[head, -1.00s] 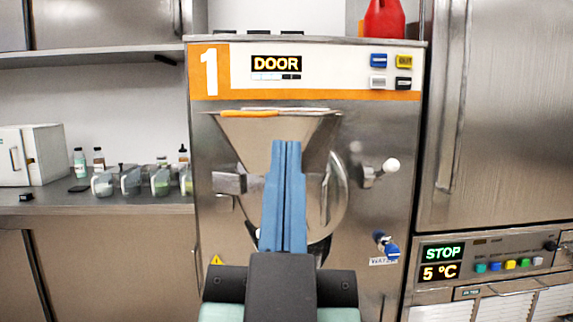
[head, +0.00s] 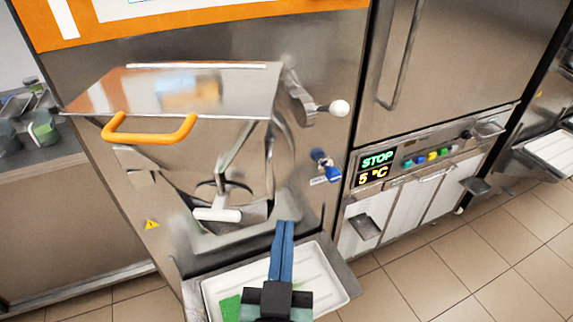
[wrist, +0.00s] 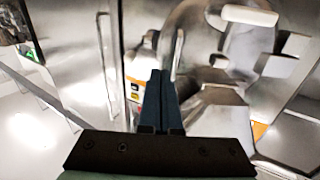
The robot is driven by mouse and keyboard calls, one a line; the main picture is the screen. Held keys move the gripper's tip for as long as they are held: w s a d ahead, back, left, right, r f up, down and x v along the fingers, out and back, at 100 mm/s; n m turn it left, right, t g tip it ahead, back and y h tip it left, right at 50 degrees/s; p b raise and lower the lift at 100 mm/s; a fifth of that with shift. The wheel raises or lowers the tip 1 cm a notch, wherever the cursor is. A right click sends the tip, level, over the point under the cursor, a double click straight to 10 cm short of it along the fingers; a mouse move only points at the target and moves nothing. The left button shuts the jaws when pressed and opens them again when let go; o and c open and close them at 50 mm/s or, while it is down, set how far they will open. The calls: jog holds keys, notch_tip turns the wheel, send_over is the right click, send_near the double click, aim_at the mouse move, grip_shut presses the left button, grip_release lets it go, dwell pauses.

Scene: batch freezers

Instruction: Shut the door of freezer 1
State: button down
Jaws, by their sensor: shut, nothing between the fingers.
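Freezer 1 (head: 90,75) is a steel machine with an orange stripe, filling the left and middle of the head view. Its door (head: 170,180) carries a hopper with a steel lid (head: 190,92) and an orange handle (head: 150,130). The door seems to stand out from the body at its right side; how far, I cannot tell. A white bar handle (head: 217,214) shows low on the front, and in the wrist view (wrist: 250,15). A lever with a white knob (head: 339,108) is to its right. My gripper (head: 286,224) is shut and empty, low and right of the white bar.
A white tray (head: 345,280) on a shelf lies below the gripper, with something green (head: 230,308) in it. A blue tap (head: 325,165) is on the front panel. A steel cabinet (head: 470,60) with a STOP display (head: 377,159) stands right. Tiled floor (head: 430,285) is open at lower right.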

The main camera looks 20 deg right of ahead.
aim_at(289, 166)
jog(key=p+x, duration=0.3)
jog(key=x, duration=0.9)
jog(key=shift+s, duration=0.1)
jog(key=shift+p, duration=0.3)
